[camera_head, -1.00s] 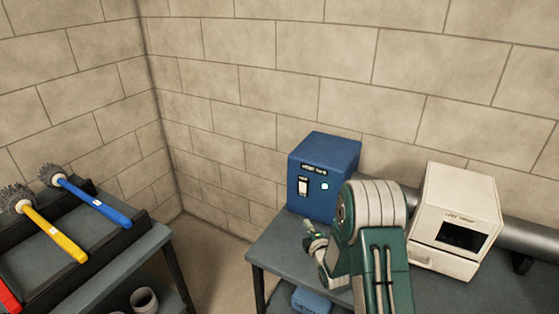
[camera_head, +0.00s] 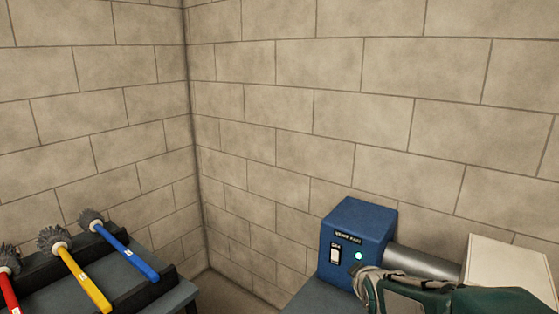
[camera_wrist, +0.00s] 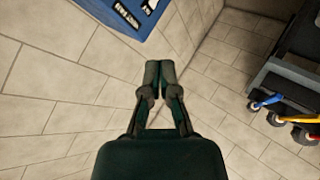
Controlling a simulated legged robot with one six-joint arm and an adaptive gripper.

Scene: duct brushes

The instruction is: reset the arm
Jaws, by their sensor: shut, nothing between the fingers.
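My gripper shows in the wrist view (camera_wrist: 159,72) with its two fingers together and nothing between them. In the head view my green arm is at the bottom right, in front of the blue vent fan box (camera_head: 355,240), and I cannot make out the fingertips there. The box has a switch and a lit green light on its front. In the wrist view part of the blue box (camera_wrist: 125,15) is at the top, apart from the fingers.
A blue brush (camera_head: 125,250), a yellow brush (camera_head: 85,280) and a red brush (camera_head: 10,290) lie on a dark rack at the left. A grey duct (camera_head: 425,263) runs from the blue box to a cream box (camera_head: 505,265). Block walls stand behind.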

